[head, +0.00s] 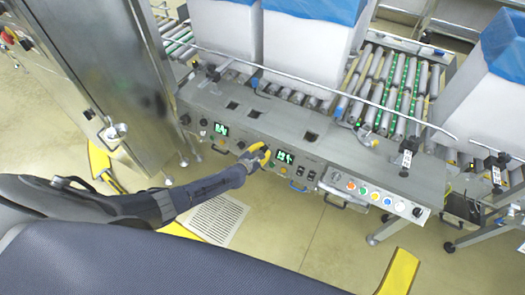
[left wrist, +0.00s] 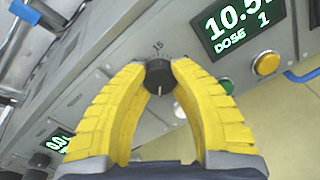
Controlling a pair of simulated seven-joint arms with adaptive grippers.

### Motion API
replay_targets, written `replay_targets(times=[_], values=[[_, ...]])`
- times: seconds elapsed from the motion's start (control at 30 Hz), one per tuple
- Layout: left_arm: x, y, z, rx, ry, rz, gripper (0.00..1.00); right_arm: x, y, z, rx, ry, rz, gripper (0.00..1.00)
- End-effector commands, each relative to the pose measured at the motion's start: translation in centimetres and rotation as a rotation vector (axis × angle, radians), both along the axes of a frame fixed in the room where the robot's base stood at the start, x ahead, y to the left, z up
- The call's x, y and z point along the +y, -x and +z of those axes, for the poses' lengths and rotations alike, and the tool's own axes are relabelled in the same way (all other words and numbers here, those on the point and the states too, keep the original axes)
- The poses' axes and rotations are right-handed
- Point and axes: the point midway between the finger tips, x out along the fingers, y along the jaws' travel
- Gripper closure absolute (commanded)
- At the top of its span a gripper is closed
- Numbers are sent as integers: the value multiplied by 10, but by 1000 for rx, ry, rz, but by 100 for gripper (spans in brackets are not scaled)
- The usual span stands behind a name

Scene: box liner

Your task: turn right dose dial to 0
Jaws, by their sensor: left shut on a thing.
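My left gripper (head: 253,158) is at the front panel of the grey machine, just left of the right green display (head: 284,157). In the left wrist view its yellow fingers (left wrist: 159,72) are shut on a black round dial (left wrist: 158,78), one on each side. The dial's white mark points towards the bottom of that picture, and "15" is printed above the dial. The right display (left wrist: 240,22) shows "10.5", partly cut off, and "DOSE 1". The fingers hide part of the scale. The dial is hidden behind the gripper in the head view. My right gripper is not in view.
A left green display (head: 221,129) is on the same panel. A yellow button (left wrist: 267,63) and a green button (left wrist: 226,85) sit below the right display. Several coloured buttons (head: 375,195) line the panel's right end. Blue-lined white boxes (head: 305,45) stand behind on rollers.

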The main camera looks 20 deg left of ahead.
Motion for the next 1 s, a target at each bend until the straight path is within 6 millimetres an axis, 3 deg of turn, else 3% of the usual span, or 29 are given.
replay_targets(times=[0.3, 0.87, 0.9, 1.0], values=[[1, -1, 0, 13, 113, 41, 100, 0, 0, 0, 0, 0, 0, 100], [1, -1, 1, 16, 140, 52, 100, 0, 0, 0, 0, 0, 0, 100], [1, -1, 1, 16, 140, 52, 74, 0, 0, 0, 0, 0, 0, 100], [1, -1, 1, 16, 139, 52, 62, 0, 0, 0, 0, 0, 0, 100]])
